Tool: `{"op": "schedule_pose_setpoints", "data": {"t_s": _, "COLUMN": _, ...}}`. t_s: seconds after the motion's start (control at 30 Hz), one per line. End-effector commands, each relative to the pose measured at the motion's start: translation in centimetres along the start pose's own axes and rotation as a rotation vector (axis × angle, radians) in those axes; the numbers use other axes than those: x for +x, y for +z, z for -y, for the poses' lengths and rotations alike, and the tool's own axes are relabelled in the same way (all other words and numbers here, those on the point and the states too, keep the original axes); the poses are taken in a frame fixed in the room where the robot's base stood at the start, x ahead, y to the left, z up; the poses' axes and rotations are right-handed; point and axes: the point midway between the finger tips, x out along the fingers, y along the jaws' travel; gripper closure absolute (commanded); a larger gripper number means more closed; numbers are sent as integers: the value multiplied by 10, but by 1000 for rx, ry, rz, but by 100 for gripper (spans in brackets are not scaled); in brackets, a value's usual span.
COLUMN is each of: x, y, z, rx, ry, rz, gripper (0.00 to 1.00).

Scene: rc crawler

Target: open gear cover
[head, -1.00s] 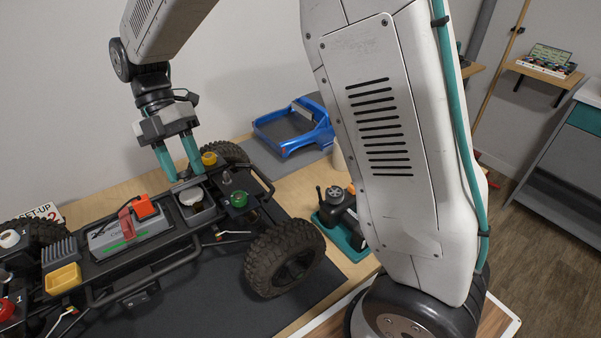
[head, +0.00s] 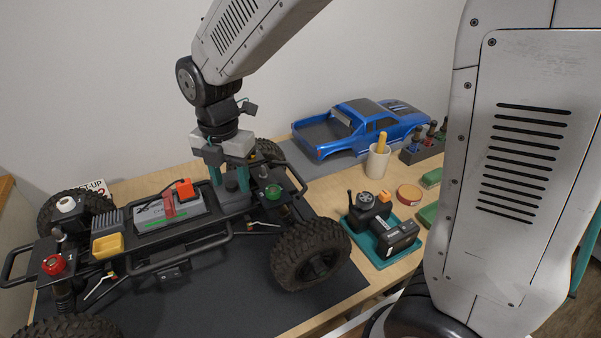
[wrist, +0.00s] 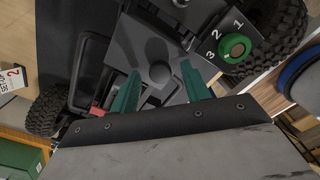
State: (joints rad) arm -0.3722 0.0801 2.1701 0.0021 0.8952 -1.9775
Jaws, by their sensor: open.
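The gear cover (wrist: 146,48) is a dark grey lid with a round dark knob (wrist: 159,73), set in the crawler's chassis. In the head view the cover (head: 236,201) sits right of the grey battery box, partly hidden by the fingers. My gripper (head: 229,186) points down over it, with its teal fingers apart. In the wrist view the open gripper (wrist: 160,76) has one finger on each side of the knob. I see no clear contact, and I cannot tell the exact fingertip height. The cover looks seated.
A green knob (head: 273,192) stands close right of the cover, with numbers beside it in the wrist view. The battery box (head: 165,214) with an orange plug is left. Black side rails and large tires surround the chassis. A blue truck body (head: 365,127) stands behind.

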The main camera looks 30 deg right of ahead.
Motion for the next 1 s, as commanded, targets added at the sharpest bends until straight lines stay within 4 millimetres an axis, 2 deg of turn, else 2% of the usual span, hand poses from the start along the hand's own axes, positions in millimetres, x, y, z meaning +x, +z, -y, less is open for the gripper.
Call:
{"op": "schedule_pose_setpoints", "data": {"t_s": 0.37, "x": -38, "y": 1, "z": 0, "rx": 3, "ry": 6, "rz": 5, "gripper": 53}}
{"op": "schedule_pose_setpoints", "data": {"t_s": 0.6, "x": -78, "y": 1, "z": 0, "rx": 2, "ry": 8, "rz": 5, "gripper": 53}}
{"op": "schedule_pose_setpoints", "data": {"t_s": 0.8, "x": -76, "y": -1, "z": 6, "rx": 268, "ry": -13, "rz": -2, "gripper": 53}}
{"op": "schedule_pose_setpoints", "data": {"t_s": 1.0, "x": -70, "y": -6, "z": 20, "rx": 548, "ry": -46, "rz": -4, "gripper": 53}}
